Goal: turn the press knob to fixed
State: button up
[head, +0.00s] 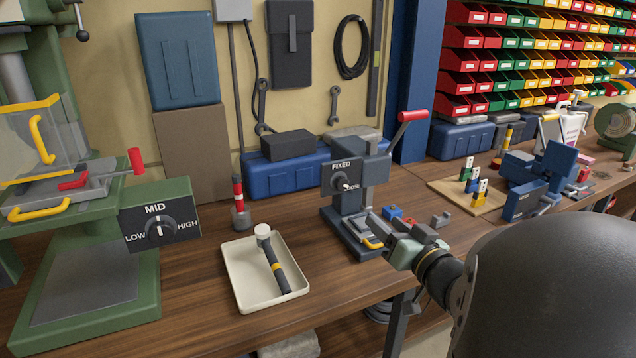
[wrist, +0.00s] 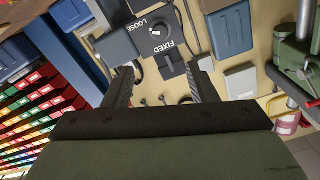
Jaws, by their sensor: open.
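The dark grey press (head: 350,210) stands on the bench with a red-tipped lever. Its dark front plate reads FIXED at the top and LOOSE at the right. The press knob (head: 338,181) is a small dark dial on that plate, with its white mark towards LOOSE in the head view. In the wrist view the knob (wrist: 160,32) appears with the labels rotated, beyond the fingertips. My gripper (head: 384,228) is low in front of the press, apart from the knob. It is open and empty, its two fingers spread in the wrist view (wrist: 159,70).
A green machine (head: 90,265) with a LOW-MID-HIGH dial (head: 160,229) stands left. A cream tray (head: 238,278) holds a hammer (head: 276,260). A blue toolbox (head: 285,175) is behind the press. A wooden board (head: 450,196) with coloured blocks and a blue vise (head: 540,175) lie right.

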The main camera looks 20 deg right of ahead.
jog(key=w+p, duration=0.2)
jog(key=p, duration=0.9)
send_near(343, 185)
jog(key=w, duration=0.9)
jog(key=shift+a, duration=0.3)
jog(key=c, duration=1)
